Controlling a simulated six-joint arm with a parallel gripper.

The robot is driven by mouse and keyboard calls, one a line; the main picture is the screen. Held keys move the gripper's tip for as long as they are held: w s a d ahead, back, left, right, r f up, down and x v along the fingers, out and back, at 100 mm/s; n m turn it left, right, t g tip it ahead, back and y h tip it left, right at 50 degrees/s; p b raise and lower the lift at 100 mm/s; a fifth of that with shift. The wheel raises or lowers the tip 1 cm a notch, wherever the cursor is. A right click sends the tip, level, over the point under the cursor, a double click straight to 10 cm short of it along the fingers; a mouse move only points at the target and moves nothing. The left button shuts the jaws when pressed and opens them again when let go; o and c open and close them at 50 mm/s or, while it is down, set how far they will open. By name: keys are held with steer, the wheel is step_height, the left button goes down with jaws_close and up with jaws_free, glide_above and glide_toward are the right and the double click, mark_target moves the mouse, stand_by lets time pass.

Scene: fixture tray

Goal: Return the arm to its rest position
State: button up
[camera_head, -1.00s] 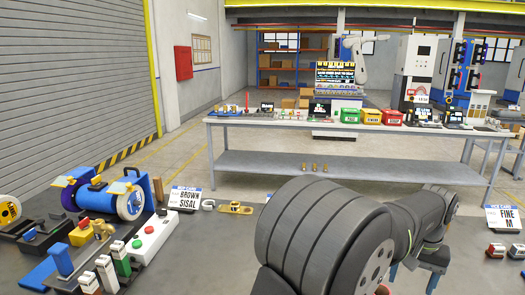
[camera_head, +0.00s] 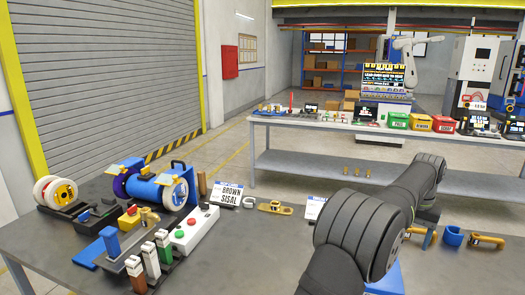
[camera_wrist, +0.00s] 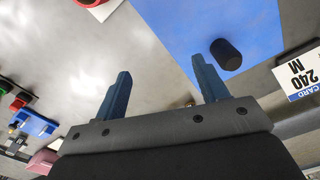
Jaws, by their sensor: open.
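My gripper (camera_wrist: 161,67) shows in the wrist view, with its two blue fingers apart and nothing between them. Below it are a grey surface and a blue area (camera_wrist: 180,20). A dark cylinder (camera_wrist: 226,54) is seen close to the right fingertip, on the blue area; I cannot tell the gap between them. In the head view my black arm reaches over the right part of the dark workbench (camera_head: 240,245), and its large links hide most of the gripper and the bench behind them.
On the bench's left stand a blue machine with spools (camera_head: 155,188), a white button box (camera_head: 193,228) and several small levers. A "BROWN SISAL" card (camera_head: 228,194) stands mid-bench. A blue ring (camera_head: 452,236) and a tan part (camera_head: 487,241) lie at right. A "240 M" card (camera_wrist: 303,75) shows in the wrist view.

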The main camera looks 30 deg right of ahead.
steer(key=w, duration=1.2)
steer(key=shift+a, duration=0.1)
steer(key=f, duration=0.4)
steer(key=shift+s+f, duration=0.1)
steer(key=shift+s, duration=0.15)
steer(key=shift+f, duration=0.8)
